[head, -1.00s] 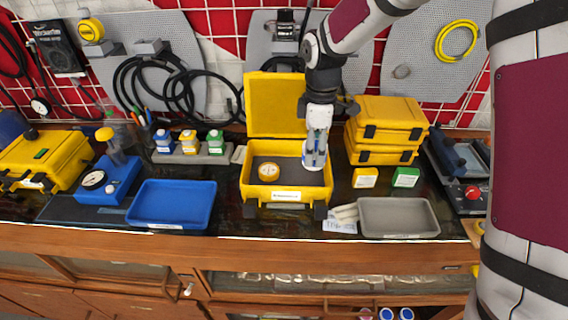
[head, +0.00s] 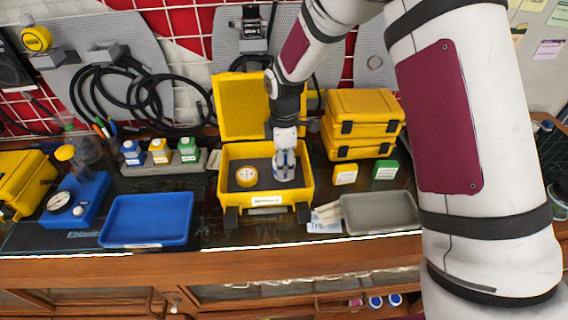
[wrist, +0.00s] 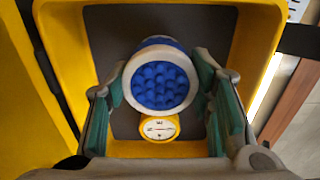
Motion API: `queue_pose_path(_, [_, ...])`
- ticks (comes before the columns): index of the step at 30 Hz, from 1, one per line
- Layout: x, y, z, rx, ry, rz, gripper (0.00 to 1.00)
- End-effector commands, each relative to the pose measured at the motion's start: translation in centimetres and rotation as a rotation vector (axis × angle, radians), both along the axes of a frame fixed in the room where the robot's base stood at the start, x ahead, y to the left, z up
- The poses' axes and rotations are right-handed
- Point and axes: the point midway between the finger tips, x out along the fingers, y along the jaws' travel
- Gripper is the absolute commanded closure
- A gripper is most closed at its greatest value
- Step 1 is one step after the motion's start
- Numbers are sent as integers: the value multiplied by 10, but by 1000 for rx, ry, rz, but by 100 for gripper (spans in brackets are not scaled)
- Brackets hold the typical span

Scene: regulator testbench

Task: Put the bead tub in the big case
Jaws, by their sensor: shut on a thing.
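The bead tub is a white tub with blue beads showing at its open end; it sits between my fingers in the wrist view (wrist: 160,84). My gripper (head: 284,170) is shut on the tub, inside or just over the right part of the big case. The big case (head: 232,205) is yellow with a dark grey inside, its lid (head: 245,100) standing open at the back. Its walls surround the tub in the wrist view (wrist: 84,14). I cannot tell whether the tub touches the case floor. In the head view the fingers hide most of the tub.
A yellow round gauge (head: 246,176) lies in the case, left of the tub. A blue tray (head: 148,218) is left of the case, a grey tray (head: 380,213) right. Closed yellow cases (head: 362,122) are stacked behind right. Yellow and green boxes (head: 385,170) stand nearby.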

Motion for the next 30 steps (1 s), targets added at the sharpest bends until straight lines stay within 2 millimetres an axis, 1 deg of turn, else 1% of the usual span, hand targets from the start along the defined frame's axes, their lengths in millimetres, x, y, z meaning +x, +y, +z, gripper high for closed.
queue_pose_path(1, [-1,0,-6,0,1,1,82])
queue_pose_path(3, [0,0,-10,0,0,0,82])
queue_pose_path(10, [0,0,-11,0,-1,0,82])
queue_pose_path(14, [1,0,-14,0,-1,0,82])
queue_pose_path(15, [0,0,-14,0,-1,-1,43])
queue_pose_path(16, [0,0,-14,0,-1,-1,36])
queue_pose_path(17, [0,0,-14,0,-1,-1,32])
queue_pose_path(26, [0,0,-13,0,-1,-1,32])
queue_pose_path(30, [1,0,-4,1,-3,0,32])
